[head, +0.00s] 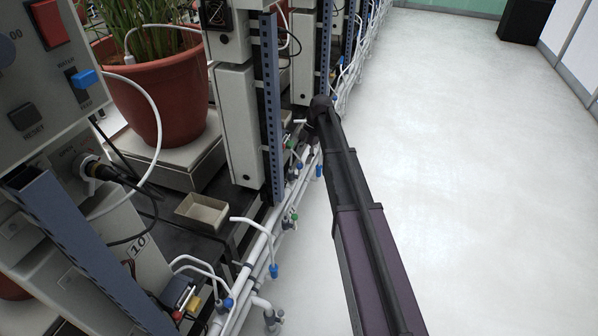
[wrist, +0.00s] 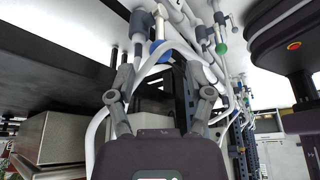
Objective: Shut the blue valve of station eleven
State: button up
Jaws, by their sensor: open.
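In the wrist view my gripper (wrist: 157,80) is open, its two fingers spread with nothing seen held between them. A blue valve (wrist: 157,46) on a white pipe shows just beyond the fingertips, roughly between them; I cannot tell whether they touch it. In the head view my arm reaches along the pipe run, and my gripper is hidden at its far end. Blue valves show on the pipes there, one beside my arm (head: 319,170) and one nearer (head: 274,270).
White pipes (head: 255,255) run along the stations' foot, with green valves (head: 294,217) among them. A potted plant (head: 160,95) stands on a scale, and a tray (head: 201,213) lies on the shelf. The floor (head: 480,190) at right is clear.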

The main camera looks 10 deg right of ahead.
aim_at(299, 168)
jog(key=shift+b+x, duration=1.8)
jog(key=shift+x, duration=0.5)
grip_shut()
